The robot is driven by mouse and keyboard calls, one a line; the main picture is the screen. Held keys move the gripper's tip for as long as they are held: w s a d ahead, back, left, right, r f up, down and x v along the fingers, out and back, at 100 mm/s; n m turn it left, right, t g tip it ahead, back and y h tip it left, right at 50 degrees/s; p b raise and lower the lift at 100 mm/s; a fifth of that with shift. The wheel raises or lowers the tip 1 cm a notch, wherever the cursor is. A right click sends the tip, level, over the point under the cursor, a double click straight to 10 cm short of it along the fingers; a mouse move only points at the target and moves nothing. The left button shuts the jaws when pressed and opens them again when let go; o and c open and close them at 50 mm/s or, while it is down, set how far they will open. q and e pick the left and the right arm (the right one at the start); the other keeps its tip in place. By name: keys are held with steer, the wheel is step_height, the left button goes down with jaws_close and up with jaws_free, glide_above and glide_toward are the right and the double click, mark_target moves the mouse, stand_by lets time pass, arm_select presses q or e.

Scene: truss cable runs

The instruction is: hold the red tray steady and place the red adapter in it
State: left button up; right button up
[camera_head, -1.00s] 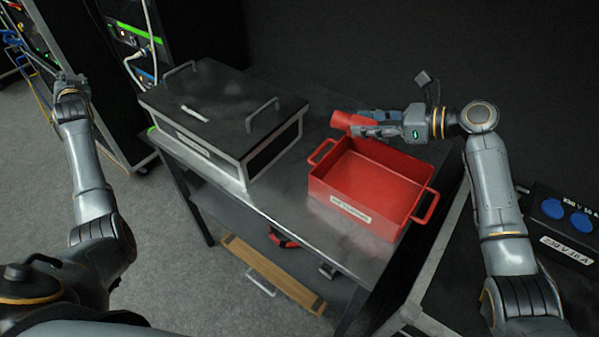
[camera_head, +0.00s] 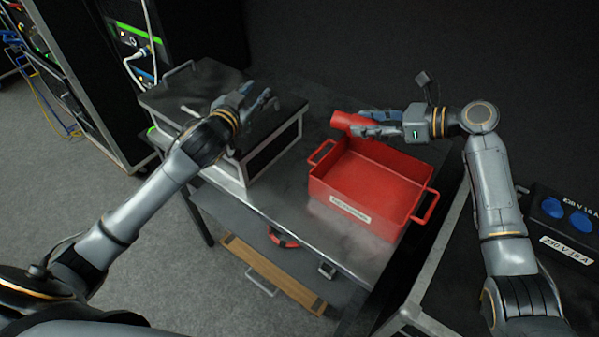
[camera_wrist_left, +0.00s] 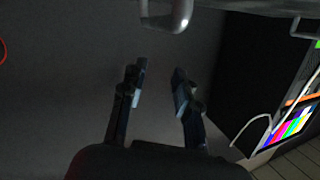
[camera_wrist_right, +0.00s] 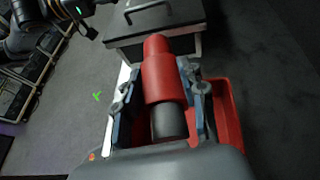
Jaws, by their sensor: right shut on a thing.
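The red tray (camera_head: 372,178) stands on the dark metal table, with a handle at each end and a label on its front. It looks empty. The red adapter (camera_head: 346,121) is a cylinder with a dark end. My right gripper (camera_head: 366,124) is shut on it above the tray's back left edge. In the right wrist view the adapter (camera_wrist_right: 163,75) lies between both fingers, with part of the tray (camera_wrist_right: 228,112) below. My left gripper (camera_head: 262,101) is over the case lid, left of the tray. In the left wrist view its fingers (camera_wrist_left: 158,82) are apart and empty.
A dark lidded case (camera_head: 215,95) with handles stands on the table (camera_head: 335,232) left of the tray. A black box with blue sockets (camera_head: 565,213) is at the right. Equipment racks stand at the left.

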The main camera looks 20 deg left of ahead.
arm_select(q)
steer(key=s+d+f+g+h, duration=0.35)
steer(key=s+d+f, duration=0.75)
steer(key=d, duration=0.4)
glide_above(324, 175)
steer(key=shift+m+h, duration=0.3)
steer(key=shift+h, duration=0.05)
step_height(324, 175, down, 5)
steer(key=shift+w+a+r, duration=0.1)
steer(key=shift+w, duration=0.05)
steer(key=shift+c, duration=0.4)
jaws_close()
